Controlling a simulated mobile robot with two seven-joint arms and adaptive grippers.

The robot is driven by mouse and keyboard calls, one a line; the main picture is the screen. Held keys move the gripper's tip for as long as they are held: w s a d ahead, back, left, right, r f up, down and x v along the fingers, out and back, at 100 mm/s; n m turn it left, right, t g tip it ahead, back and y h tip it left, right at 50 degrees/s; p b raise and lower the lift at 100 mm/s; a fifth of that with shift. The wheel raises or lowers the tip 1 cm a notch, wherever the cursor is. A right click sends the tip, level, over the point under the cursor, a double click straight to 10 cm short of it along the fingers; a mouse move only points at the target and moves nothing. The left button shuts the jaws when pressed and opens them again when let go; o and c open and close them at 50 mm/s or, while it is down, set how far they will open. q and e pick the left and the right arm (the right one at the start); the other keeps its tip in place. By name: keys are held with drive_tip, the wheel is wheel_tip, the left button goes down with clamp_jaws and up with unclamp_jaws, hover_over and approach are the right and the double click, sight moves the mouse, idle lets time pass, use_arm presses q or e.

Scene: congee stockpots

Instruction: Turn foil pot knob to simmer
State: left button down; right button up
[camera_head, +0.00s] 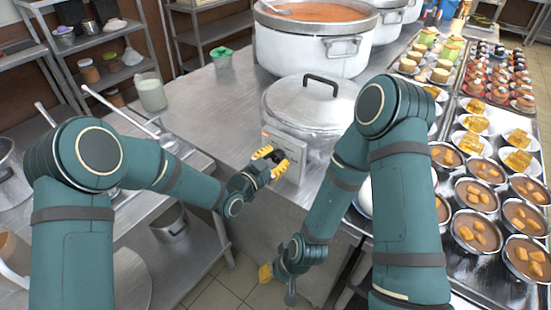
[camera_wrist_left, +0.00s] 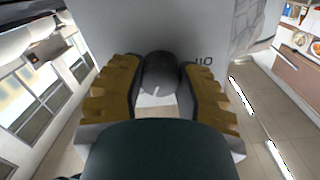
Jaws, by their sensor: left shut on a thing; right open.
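A pot with a silvery, foil-like lid and a black handle (camera_head: 312,98) stands near the counter's front edge. A pale control panel (camera_head: 292,150) is in front of it, and the same panel shows in the left wrist view (camera_wrist_left: 130,25). My left gripper (camera_head: 272,162) is at this panel. In the left wrist view its yellow fingers are shut on both sides of a dark round knob (camera_wrist_left: 160,72) with a short white mark. Print reading "110" shows beside the knob. In the head view the gripper largely hides the knob. My right gripper (camera_head: 268,272) hangs low, open and away from the panel.
A large white stockpot (camera_head: 310,45) of orange congee stands behind. Trays of bowls and small plates (camera_head: 480,150) fill the right side. A jar (camera_head: 151,92) and a green-lidded container (camera_head: 222,58) stand left. Floor (camera_head: 235,285) shows below my left gripper.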

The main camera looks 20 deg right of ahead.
use_arm(q)
drive_tip(key=shift+r, duration=0.15)
drive_tip(key=c, duration=0.5)
unclamp_jaws()
drive_tip(key=shift+c, duration=0.2)
drive_tip(key=v, duration=1.2)
